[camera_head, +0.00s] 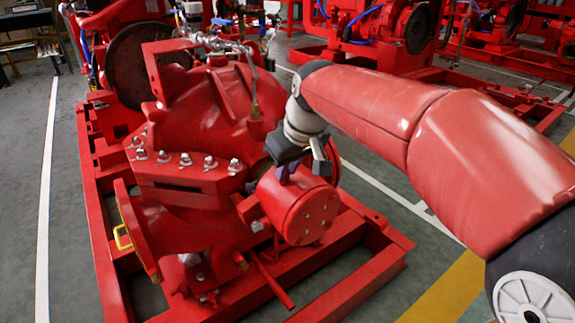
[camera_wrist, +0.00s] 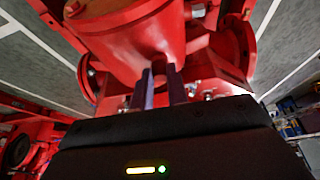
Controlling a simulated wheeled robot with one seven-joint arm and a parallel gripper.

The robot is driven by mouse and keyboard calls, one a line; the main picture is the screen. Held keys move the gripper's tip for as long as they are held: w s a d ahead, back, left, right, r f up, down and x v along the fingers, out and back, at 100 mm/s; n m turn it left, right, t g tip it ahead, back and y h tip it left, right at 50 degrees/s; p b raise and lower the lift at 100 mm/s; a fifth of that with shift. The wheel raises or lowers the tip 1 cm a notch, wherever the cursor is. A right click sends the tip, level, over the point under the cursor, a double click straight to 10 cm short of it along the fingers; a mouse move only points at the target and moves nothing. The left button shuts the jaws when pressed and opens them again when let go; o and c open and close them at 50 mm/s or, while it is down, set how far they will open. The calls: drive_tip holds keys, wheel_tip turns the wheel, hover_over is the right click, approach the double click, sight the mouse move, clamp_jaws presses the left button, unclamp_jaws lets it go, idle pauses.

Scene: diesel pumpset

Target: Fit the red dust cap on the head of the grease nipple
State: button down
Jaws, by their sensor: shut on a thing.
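My gripper (camera_wrist: 161,80) is shut on a small red thing between its fingertips, which I take to be the red dust cap (camera_wrist: 160,66). It blends with the red metal behind it. In the head view my gripper (camera_head: 285,173) is at the top of the red cylindrical housing (camera_head: 303,215) on the near end of the pump. The grease nipple cannot be made out in either view; my fingers and gripper body cover that spot. I cannot tell whether the cap touches anything.
The large red pump casing (camera_head: 215,110) with several bolts stands just left of my gripper. A red base frame (camera_head: 355,285) runs below it. Other red pumpsets (camera_head: 400,35) stand behind. The grey floor at right is clear, with white and yellow lines.

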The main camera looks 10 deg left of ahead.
drive_tip(key=shift+f, duration=0.25)
drive_tip(key=c, duration=1.3)
unclamp_jaws()
drive_tip(key=shift+r, duration=0.1)
drive_tip(key=v, duration=0.7)
drive_tip(key=shift+r+p, duration=0.25)
drive_tip(key=shift+p, duration=0.15)
drive_tip(key=shift+s+d, duration=0.1)
drive_tip(key=shift+d, duration=0.05)
